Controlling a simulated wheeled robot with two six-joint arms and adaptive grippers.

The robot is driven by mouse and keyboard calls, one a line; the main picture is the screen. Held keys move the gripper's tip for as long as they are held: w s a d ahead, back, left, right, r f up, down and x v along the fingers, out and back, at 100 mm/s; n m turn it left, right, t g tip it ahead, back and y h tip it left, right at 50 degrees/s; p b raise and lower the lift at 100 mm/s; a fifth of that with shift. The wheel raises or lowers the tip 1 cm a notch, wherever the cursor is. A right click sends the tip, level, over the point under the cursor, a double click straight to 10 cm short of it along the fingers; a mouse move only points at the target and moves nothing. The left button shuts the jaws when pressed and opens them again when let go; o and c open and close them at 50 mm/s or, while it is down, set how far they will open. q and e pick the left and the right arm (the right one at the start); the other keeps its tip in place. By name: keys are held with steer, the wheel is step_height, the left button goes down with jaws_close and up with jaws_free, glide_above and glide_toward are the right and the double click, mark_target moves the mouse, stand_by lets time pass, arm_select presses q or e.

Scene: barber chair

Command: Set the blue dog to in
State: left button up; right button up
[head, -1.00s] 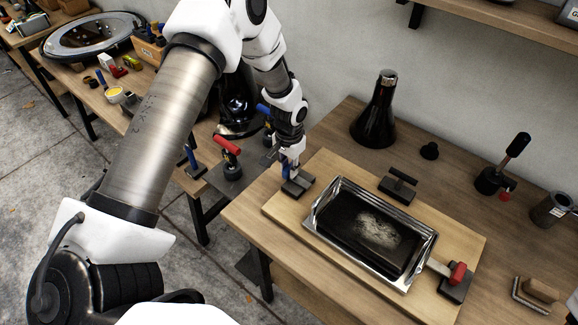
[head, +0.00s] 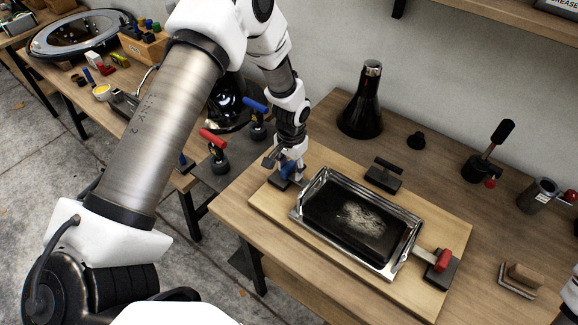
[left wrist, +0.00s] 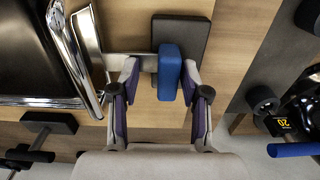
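The blue dog has a blue block-shaped handle (left wrist: 169,72), a flat metal bar (left wrist: 140,64) and a dark base (left wrist: 190,35). In the head view its dark base (head: 280,182) is at the left end of the wooden board. The bar points toward the rim of the metal tray (head: 306,192); I cannot tell whether it touches. My left gripper (left wrist: 160,80) is open, its fingers either side of the blue handle. The right finger is close to the handle; the left finger stands apart from it. In the head view my left gripper (head: 288,163) partly hides the dog. My right gripper is out of view.
A red-handled dog (head: 438,262) sits at the tray's right end. Red-handled (head: 213,140) and blue-handled (head: 256,106) tools stand left of the board. A black cone (head: 362,105) and lever (head: 490,155) stand behind.

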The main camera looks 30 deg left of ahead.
mark_target(291, 167)
arm_select(q)
steer(key=shift+a+r, duration=0.1)
steer(key=shift+r, duration=0.2)
step_height(291, 167, up, 11)
steer(key=shift+r, duration=0.2)
steer(key=shift+w, duration=0.15)
